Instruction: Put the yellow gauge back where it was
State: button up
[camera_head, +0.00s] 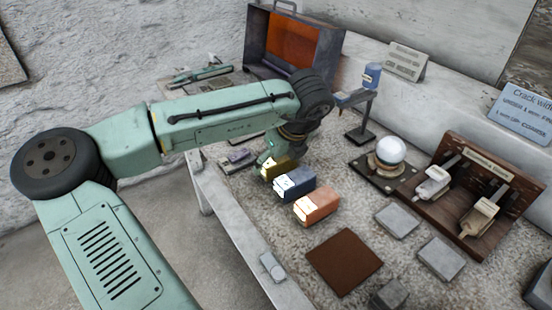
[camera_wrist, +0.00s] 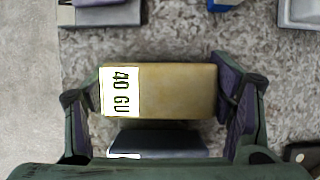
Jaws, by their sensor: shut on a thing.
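The yellow gauge is a mustard block with a white label at its left end reading "40 GU" in the wrist view (camera_wrist: 180,90). My gripper (camera_wrist: 162,95) is shut on it, one finger at each end. In the head view the gauge (camera_head: 284,167) shows below my gripper (camera_head: 277,155), partly hidden by it. It is at the far end of a row, beside a blue-grey block (camera_head: 295,184) and an orange block (camera_head: 318,207). I cannot tell whether the gauge touches the table or hangs just above it. A dark block (camera_wrist: 158,143) lies close below it in the wrist view.
A brown square plate (camera_head: 344,262) and grey slabs (camera_head: 397,221) lie on the speckled table. A white sphere (camera_head: 391,150) sits on a stand beside a wooden rack (camera_head: 480,165). A small grey item (camera_head: 239,157) is left of my gripper.

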jog(key=shift+f, duration=0.2)
jog(key=o, duration=1)
jog(key=shift+o, duration=0.2)
jog(key=shift+r, duration=0.15)
jog(key=shift+r, duration=0.2)
jog(key=b+v, duration=0.1)
jog(key=v, duration=1.1)
jog(key=shift+d+f, duration=0.1)
jog(key=shift+d, duration=0.05)
